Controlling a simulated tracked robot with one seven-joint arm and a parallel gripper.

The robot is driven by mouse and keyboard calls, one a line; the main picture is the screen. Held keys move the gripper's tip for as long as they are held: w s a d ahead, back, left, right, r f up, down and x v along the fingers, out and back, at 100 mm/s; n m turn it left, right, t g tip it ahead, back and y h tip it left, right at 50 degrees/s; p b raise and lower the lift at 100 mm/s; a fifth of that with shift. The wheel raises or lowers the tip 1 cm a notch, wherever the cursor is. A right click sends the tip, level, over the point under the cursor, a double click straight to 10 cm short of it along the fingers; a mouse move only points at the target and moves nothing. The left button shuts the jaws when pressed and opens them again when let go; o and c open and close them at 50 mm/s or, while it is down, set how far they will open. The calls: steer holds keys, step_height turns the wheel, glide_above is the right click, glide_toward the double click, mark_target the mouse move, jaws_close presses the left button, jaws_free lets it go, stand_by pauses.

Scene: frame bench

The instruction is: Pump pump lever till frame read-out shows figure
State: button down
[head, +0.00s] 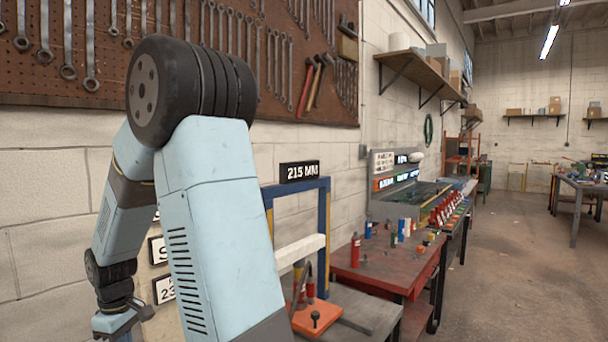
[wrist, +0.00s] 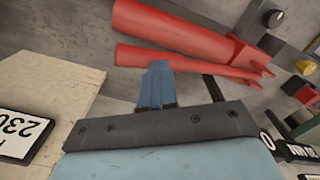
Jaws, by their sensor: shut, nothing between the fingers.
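The frame read-out (head: 299,171) is a black plate with white characters that look like "215 MM". It sits above the blue and yellow press frame (head: 325,225), which has a white crossbeam. I cannot clearly pick out the pump lever; a thin dark bar lies low by the frame, partly behind my arm. My gripper (wrist: 160,66) is shut and empty in the wrist view. Two red, roughly cylindrical parts (wrist: 190,32) lie just beyond its fingers; I cannot tell what they belong to or whether they touch. In the head view my gripper is at the bottom left edge, its fingertips not clear.
A card reading "230" (wrist: 18,133) shows at the left in the wrist view. A red workbench (head: 375,270) with bottles stands right of the frame. A pegboard of wrenches (head: 285,60) hangs behind my arm. The floor (head: 510,270) to the right is open.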

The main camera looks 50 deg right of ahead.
steer(key=shift+f, duration=4.1)
steer(key=shift+d+r, duration=0.1)
steer(key=shift+r, duration=4.05)
steer(key=shift+f, duration=0.1)
